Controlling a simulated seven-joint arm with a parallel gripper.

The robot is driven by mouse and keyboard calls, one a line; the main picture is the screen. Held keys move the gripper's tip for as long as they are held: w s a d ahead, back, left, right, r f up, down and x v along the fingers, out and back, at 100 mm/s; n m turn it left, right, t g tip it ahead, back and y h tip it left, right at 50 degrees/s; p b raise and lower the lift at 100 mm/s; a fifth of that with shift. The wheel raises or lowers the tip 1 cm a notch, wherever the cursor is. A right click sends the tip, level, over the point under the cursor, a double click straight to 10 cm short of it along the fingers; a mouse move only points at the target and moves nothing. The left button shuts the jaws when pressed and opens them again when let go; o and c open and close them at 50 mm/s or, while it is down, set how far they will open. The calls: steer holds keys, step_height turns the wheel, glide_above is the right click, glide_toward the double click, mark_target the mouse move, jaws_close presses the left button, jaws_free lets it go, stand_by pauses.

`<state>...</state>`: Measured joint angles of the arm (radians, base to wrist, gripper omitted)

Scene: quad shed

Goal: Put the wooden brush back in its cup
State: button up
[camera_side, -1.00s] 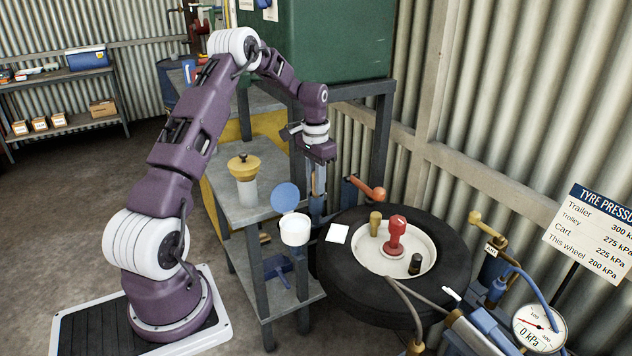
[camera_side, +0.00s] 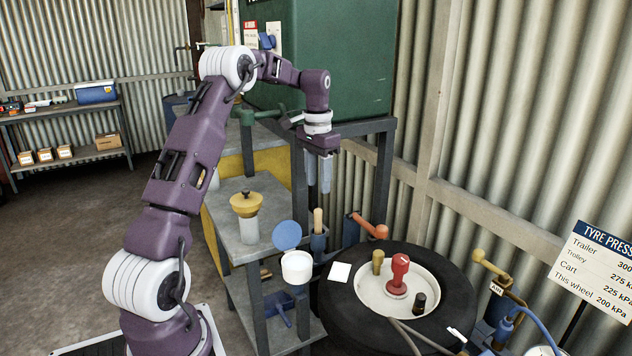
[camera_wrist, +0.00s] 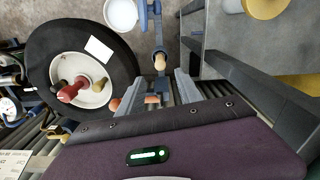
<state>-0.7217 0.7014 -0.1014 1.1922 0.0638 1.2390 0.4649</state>
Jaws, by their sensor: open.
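The wooden brush shows as a pale wooden handle (camera_side: 318,219) standing upright in a narrow blue-grey cup (camera_side: 319,243) at the bench edge; its lower part is hidden in the cup. In the wrist view, the round handle end (camera_wrist: 160,62) shows just beyond the fingers, with blue parts of the holder beside it. My gripper (camera_side: 318,188) is open and empty, pointing down above the handle with a visible gap. In the wrist view, its two grey fingers (camera_wrist: 160,84) stand apart, on either side of the line to the handle.
A white pot (camera_side: 297,267) with a raised blue lid (camera_side: 287,235) stands left of the cup. A yellow-topped jar (camera_side: 246,205) stands on the bench. A green tank (camera_side: 350,60) is behind my arm.

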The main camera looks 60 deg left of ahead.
steer(key=s+d+r+t, duration=0.1)
steer(key=s+d+r, duration=0.25)
steer(key=d, duration=0.25)
steer(key=s+d+r+m+y, duration=0.1)
steer(key=s+d+r, duration=0.1)
steer(key=d+r, duration=0.3)
steer(key=s+d+r+t, duration=0.1)
steer(key=s+d+r, duration=0.15)
steer(key=d, duration=0.55)
steer(key=s+d+f+t, duration=0.1)
steer(key=s+d, duration=0.4)
steer(key=s, duration=0.4)
steer(key=s+d+f+t+h, duration=0.1)
steer(key=s+d+t, duration=0.1)
steer(key=s+d, duration=0.4)
steer(key=s, duration=0.2)
steer(key=shift+s+d+f+m, duration=0.2)
steer(key=shift+s+d+m, duration=0.1)
steer(key=shift+s+m, duration=0.1)
steer(key=shift+c, duration=0.4)
